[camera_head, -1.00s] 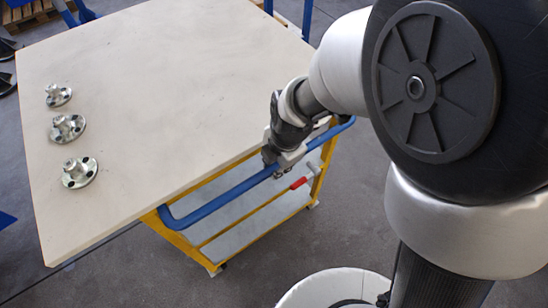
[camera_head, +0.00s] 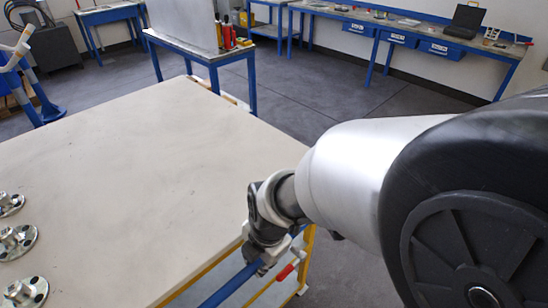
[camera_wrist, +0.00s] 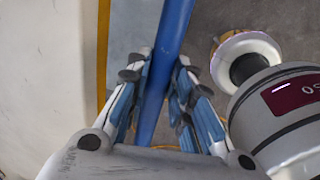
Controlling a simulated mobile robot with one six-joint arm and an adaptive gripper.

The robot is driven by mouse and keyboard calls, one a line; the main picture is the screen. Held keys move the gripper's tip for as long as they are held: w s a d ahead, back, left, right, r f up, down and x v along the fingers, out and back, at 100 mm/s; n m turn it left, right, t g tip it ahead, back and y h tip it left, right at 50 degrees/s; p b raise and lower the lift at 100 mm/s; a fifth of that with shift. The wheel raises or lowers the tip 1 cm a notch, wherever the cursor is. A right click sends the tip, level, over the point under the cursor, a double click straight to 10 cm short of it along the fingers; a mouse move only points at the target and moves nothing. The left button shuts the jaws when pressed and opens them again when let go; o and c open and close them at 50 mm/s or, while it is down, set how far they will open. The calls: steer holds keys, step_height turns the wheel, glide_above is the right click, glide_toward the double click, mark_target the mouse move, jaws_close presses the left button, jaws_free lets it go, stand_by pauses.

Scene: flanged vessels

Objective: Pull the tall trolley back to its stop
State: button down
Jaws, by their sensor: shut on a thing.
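The trolley has a yellow frame (camera_head: 308,246) and a blue bar handle (camera_head: 230,286). It stands at the near right edge of a large pale top (camera_head: 150,190), which hides much of it. I cannot tell whether that top belongs to the trolley. My gripper (camera_head: 262,266) is at the handle, shut on it. In the wrist view the blue handle (camera_wrist: 174,28) runs between the two fingers of my gripper (camera_wrist: 158,78). A red-gripped lever (camera_head: 286,272) sits just beside the handle. The trolley's lower part is out of view.
Several metal flanged pieces, one of them a flange (camera_head: 14,240), stand at the left of the pale top. A blue-legged bench with a grey panel (camera_head: 185,22) is behind it. Long blue benches (camera_head: 400,28) line the back wall. Grey floor (camera_head: 340,95) lies open between.

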steer(key=shift+s+d+f, duration=0.1)
steer(key=shift+s+d, duration=0.05)
steer(key=shift+s, duration=0.05)
steer(key=c, duration=1.4)
jaws_free()
steer(key=shift+d, duration=0.1)
steer(key=shift+c, duration=0.2)
steer(key=shift+r, duration=0.2)
steer(key=shift+r, duration=0.25)
steer(key=r, duration=0.3)
steer(key=s+d+r, duration=0.1)
steer(key=r, duration=0.7)
steer(key=shift+s+d, duration=0.25)
steer(key=shift+d, duration=0.1)
